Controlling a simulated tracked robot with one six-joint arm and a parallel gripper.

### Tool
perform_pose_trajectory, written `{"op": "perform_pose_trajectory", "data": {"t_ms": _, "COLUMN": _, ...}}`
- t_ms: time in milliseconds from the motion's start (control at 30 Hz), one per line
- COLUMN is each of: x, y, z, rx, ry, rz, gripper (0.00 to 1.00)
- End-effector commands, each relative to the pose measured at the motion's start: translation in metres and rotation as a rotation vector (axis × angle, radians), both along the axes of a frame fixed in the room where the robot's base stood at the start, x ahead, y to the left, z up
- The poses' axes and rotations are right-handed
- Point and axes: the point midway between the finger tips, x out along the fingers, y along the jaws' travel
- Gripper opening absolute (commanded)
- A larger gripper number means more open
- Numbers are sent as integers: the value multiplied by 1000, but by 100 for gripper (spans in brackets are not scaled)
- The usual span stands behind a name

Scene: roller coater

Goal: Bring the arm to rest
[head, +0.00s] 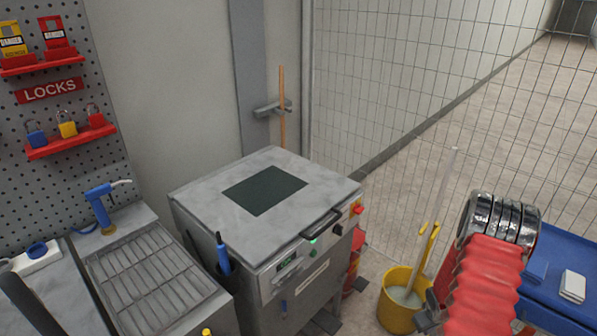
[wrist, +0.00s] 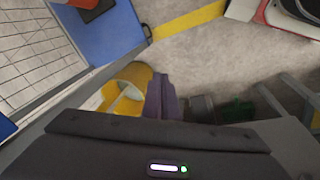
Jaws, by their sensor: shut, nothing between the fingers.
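My gripper (wrist: 161,82) shows in the wrist view. Its two purple-grey fingers lie together with nothing between them. They point out over the grey floor, just right of a yellow bucket (wrist: 133,74) in that picture; I see no contact with it. In the head view I cannot make out the fingers, so the arm's full pose is not clear.
A grey cabinet (head: 205,199) with a dark top panel stands mid-view. Left of it are a ribbed metal tray (head: 150,285) and a LOCKS pegboard (head: 85,170). A yellow bucket (head: 393,318) stands right of the cabinet, before a mesh fence (head: 385,75).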

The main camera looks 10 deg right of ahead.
Motion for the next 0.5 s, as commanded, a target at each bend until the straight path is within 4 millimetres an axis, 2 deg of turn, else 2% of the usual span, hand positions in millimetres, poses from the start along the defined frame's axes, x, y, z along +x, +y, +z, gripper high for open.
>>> {"op": "perform_pose_trajectory", "data": {"t_ms": 33, "x": 1, "y": 4, "z": 16, "rx": -6, "ry": 12, "rz": -15, "gripper": 0}}
{"op": "perform_pose_trajectory", "data": {"t_ms": 100, "x": 0, "y": 10, "z": 35, "rx": -7, "ry": 29, "rz": -45, "gripper": 0}}
{"op": "perform_pose_trajectory", "data": {"t_ms": 500, "x": -7, "y": 59, "z": 137, "rx": 0, "ry": 98, "rz": -185, "gripper": 0}}
